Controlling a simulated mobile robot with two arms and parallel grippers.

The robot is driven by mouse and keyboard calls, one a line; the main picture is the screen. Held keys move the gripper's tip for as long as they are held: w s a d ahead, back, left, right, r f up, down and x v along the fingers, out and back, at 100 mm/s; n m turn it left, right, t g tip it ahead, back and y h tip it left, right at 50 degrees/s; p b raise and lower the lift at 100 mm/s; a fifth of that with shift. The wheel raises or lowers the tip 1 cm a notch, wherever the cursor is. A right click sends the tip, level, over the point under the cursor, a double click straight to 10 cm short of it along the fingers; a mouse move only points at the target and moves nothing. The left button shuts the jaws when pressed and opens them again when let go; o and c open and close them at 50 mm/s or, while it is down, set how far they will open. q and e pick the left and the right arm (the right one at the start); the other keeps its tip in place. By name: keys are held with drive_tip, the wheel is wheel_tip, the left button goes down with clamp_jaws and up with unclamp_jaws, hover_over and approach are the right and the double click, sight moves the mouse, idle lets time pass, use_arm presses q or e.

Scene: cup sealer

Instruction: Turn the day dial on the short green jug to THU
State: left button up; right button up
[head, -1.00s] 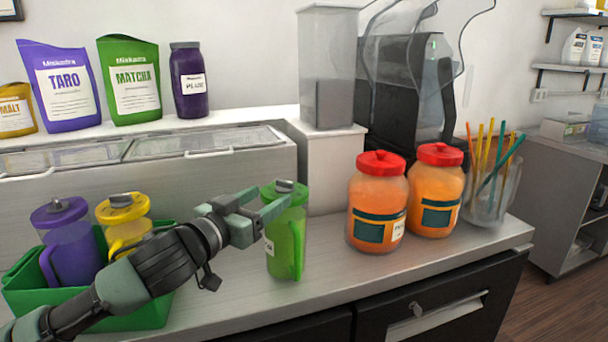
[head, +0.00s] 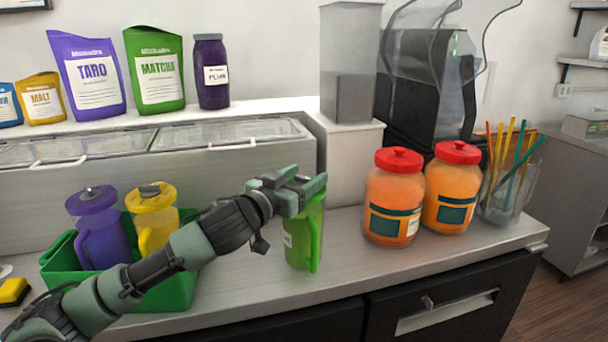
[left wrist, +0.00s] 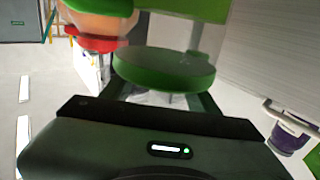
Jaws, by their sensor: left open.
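The short green jug (head: 303,245) stands upright on the counter, with a handle and a small white label on its side. My left gripper (head: 306,181) is open at the top of the jug and covers most of its lid and dial in the head view. In the left wrist view the picture is upside down; the jug's round green lid (left wrist: 165,70) shows close up, between the open fingers. I cannot tell whether the fingers touch it. The day marks on the dial cannot be read. My right gripper is not in view.
A green bin (head: 60,265) holds a purple jug (head: 100,235) and a yellow jug (head: 152,215). Two orange jars (head: 392,205) with red lids and a glass of straws (head: 508,195) stand right of the jug. A grey-white dispenser (head: 350,80) stands behind. The counter front is clear.

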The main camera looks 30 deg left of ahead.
use_arm(q)
drive_tip(key=shift+c, duration=0.3)
clamp_jaws()
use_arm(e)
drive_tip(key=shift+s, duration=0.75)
use_arm(q)
drive_tip(key=shift+n+y, duration=0.3)
drive_tip(key=shift+y, duration=0.2)
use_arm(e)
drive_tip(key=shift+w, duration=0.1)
